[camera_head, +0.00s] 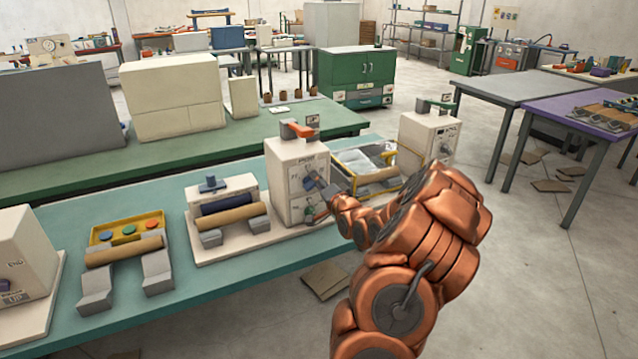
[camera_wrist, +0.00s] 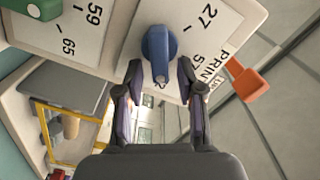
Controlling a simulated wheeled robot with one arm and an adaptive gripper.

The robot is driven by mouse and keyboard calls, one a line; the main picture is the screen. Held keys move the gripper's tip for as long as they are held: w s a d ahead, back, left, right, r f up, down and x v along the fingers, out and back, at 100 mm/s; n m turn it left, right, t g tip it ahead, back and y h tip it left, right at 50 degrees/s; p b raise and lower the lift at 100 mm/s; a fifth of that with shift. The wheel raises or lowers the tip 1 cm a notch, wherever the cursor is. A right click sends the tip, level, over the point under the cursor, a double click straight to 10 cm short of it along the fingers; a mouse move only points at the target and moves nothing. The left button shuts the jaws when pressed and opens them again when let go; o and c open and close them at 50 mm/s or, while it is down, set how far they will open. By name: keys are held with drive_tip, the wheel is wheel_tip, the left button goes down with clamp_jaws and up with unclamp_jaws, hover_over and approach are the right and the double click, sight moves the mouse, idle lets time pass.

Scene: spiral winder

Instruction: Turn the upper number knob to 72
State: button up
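The upper number knob is blue, with a lighter pointer ridge, on the front of a cream machine (camera_head: 283,183). In the wrist view the blue knob (camera_wrist: 158,48) sits on a white dial plate marked 27 and 57. Its pointer aims down the picture, towards a partly hidden number of which a 2 shows. My gripper (camera_wrist: 160,68) is open, with its two dark fingertips on either side of the knob's lower part. I cannot tell whether they touch it. In the head view my gripper (camera_head: 322,192) is at the machine's front and partly covers the dials.
A green knob (camera_wrist: 38,8) with marks 59 and 65 is on the same face. An orange lever (camera_wrist: 247,80) sticks out beside it. A yellow-framed tray (camera_head: 360,160) stands right of the machine, and a blue-topped winder unit (camera_head: 222,188) stands left on the teal table (camera_head: 205,285).

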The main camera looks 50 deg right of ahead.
drive_tip(key=shift+s, duration=0.1)
drive_tip(key=v, duration=1.2)
idle(0.4)
idle(0.5)
